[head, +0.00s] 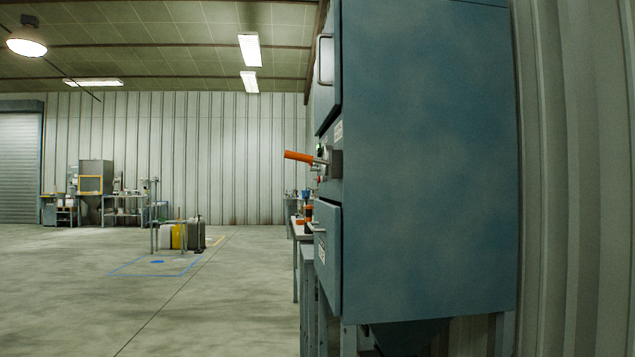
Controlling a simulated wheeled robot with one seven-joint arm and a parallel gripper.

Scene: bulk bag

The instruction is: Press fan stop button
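A tall blue-grey cabinet (430,160) stands close by on the right, seen mostly from its side. Its front faces left and is seen nearly edge-on. A lever with an orange grip (299,156) sticks out from the front. A tiny green spot (320,149) shows just above the lever and a tiny red spot (319,179) just below it. They are too small and too oblique to tell whether either is the fan stop button. My gripper is not in view.
The cabinet has an upper door with a handle (325,60) and a lower door (328,255). A bench (298,232) with orange items stands beyond it. Several containers (180,235) stand mid-floor, with equipment (92,195) at the far left. The floor to the left is open.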

